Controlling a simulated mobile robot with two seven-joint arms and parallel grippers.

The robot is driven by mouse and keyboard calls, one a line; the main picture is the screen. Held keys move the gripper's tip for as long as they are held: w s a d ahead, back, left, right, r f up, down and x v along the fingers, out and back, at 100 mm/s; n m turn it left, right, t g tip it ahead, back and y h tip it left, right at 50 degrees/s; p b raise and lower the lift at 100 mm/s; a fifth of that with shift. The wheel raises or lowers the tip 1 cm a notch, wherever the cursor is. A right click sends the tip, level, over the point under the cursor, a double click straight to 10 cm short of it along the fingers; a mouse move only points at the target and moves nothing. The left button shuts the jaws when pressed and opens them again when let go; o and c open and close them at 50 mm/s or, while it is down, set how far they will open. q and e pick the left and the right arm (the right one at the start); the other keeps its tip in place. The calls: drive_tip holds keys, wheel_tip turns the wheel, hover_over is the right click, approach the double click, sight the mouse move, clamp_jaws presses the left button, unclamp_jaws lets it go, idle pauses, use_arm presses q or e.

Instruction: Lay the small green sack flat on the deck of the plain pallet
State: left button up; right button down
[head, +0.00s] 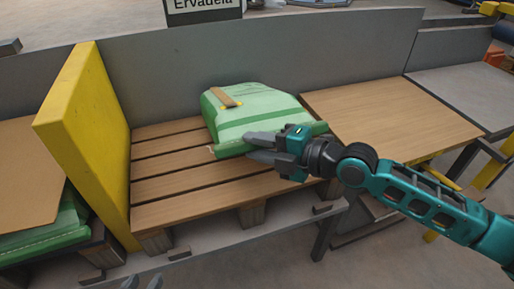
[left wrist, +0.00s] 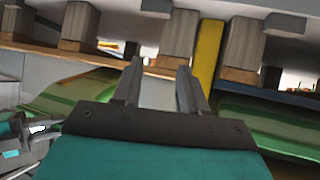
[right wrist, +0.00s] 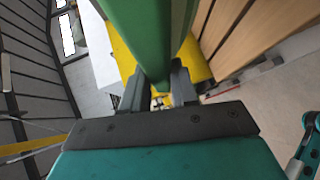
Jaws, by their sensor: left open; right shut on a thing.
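The green sack (head: 258,106), with paler bands and a brown strip with yellow ends on top, is over the back right of the slatted pallet (head: 160,190). It looks broad side up; whether its whole underside touches the slats is hidden. My right gripper (head: 250,146) is shut on the sack's front edge. The right wrist view shows the green sack (right wrist: 150,35) between its fingers. My left gripper (head: 142,283) barely shows at the bottom edge of the head view, in front of the pallet. In the left wrist view its fingers (left wrist: 159,88) are apart and empty.
A tall yellow panel (head: 88,140) stands at the pallet's left. Beyond it, green sacks (head: 45,235) lie under a brown board (head: 28,180). A grey wall (head: 270,50) runs behind. A wooden-topped table (head: 390,110) adjoins at the right. The pallet's left and front slats are bare.

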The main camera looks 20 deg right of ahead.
use_arm(q)
drive_tip(key=shift+w+d+f+h+b, duration=0.25)
drive_tip(key=shift+d+f+b, duration=0.2)
drive_tip(key=shift+f+b, duration=0.4)
use_arm(e)
wheel_tip(320, 180, down, 10)
drive_tip(key=n+t+y, duration=0.1)
drive_tip(key=t, duration=0.1)
drive_tip(key=shift+r+n, duration=0.15)
drive_tip(key=shift+n, duration=0.25)
use_arm(q)
drive_tip(key=shift+r, duration=0.15)
use_arm(e)
drive_tip(key=shift+s, duration=0.1)
drive_tip(key=c, duration=0.8)
unclamp_jaws()
